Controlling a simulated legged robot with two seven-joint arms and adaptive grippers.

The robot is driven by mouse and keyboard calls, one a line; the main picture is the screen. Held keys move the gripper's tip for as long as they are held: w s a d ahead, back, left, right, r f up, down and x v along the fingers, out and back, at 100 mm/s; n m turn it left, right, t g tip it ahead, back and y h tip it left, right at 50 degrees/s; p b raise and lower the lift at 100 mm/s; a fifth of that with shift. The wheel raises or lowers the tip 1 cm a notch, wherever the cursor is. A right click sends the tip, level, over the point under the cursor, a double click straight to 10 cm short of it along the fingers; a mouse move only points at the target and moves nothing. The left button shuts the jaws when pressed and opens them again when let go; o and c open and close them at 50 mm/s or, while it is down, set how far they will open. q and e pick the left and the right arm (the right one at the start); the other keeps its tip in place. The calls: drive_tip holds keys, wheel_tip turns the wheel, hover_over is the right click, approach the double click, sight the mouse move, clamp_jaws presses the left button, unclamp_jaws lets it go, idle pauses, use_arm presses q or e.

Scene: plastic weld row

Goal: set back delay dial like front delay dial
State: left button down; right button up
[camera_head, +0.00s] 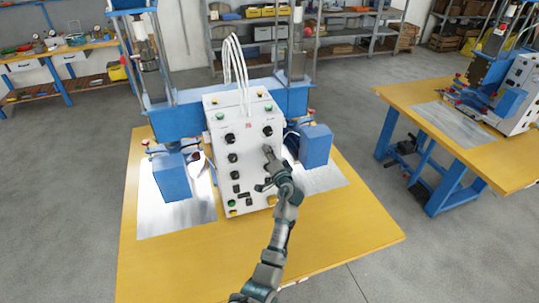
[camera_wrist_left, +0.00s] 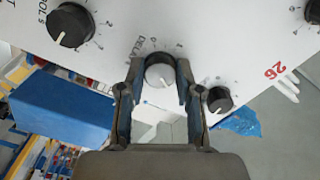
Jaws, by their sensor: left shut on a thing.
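The white control panel (camera_head: 241,120) stands on the yellow table, with dials in two columns. My left gripper (camera_head: 268,158) reaches its right column and covers part of it. Partly hidden lettering beside this dial looks like "DELAY". Its pale pointer mark faces the lower part of the picture. I cannot tell whether it is the front or back delay dial. My right gripper is not in view.
Other black dials (camera_wrist_left: 70,25) and (camera_wrist_left: 219,100) sit near the gripped one. Blue blocks (camera_head: 173,178) and (camera_head: 316,145) flank the panel. White hoses (camera_head: 236,65) rise behind it. The front of the yellow table (camera_head: 190,262) is clear.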

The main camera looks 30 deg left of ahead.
use_arm(q)
drive_tip(key=c, duration=1.2)
unclamp_jaws()
drive_tip(key=shift+d, duration=0.1)
drive_tip(key=o, duration=0.4)
drive_tip(key=shift+w, duration=0.1)
drive_tip(key=shift+w+f, duration=0.1)
drive_tip(key=v, duration=1.2)
drive_tip(key=shift+f, duration=0.15)
